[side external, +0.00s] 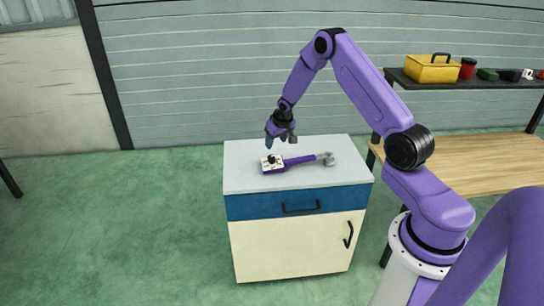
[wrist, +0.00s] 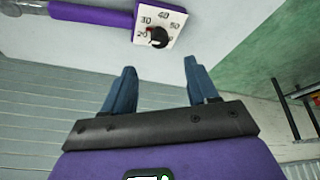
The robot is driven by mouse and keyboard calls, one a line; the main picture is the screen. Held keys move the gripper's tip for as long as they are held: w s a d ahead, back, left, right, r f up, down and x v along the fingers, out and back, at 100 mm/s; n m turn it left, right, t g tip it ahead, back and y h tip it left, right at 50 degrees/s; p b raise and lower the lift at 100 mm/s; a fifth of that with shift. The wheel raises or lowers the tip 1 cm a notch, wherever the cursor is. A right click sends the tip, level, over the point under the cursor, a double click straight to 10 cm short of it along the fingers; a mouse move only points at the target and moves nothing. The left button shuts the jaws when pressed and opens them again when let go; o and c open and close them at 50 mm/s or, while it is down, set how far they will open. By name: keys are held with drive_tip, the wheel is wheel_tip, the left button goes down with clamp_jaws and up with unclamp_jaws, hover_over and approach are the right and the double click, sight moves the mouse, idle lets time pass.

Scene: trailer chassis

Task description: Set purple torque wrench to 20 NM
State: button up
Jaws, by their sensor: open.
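The purple torque wrench (side external: 299,160) lies flat on the cabinet top, its grey head to the right and a white square dial plate (side external: 265,168) at its left end. In the wrist view the wrench's purple handle (wrist: 92,16) runs along the top to the dial plate (wrist: 173,17), marked 20, 30, 40, 50 and a partly hidden number. A black knob (wrist: 159,38) sits on the plate; its red mark is on the upper-left side, near 20 and 30, exact setting unclear. My gripper (side external: 279,142) is open and empty above the dial; its blue fingers (wrist: 159,67) are apart from the knob.
The cabinet (side external: 290,254) has a grey top, a blue drawer and a cream door; its top is clear around the wrench. A wooden bench (side external: 463,165) stands at right, with a shelf holding a yellow toolbox (side external: 432,69), a red can (side external: 467,69) and smaller items.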

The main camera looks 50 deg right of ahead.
sight(272, 157)
drive_tip(key=x, duration=1.1)
drive_tip(key=c, duration=1)
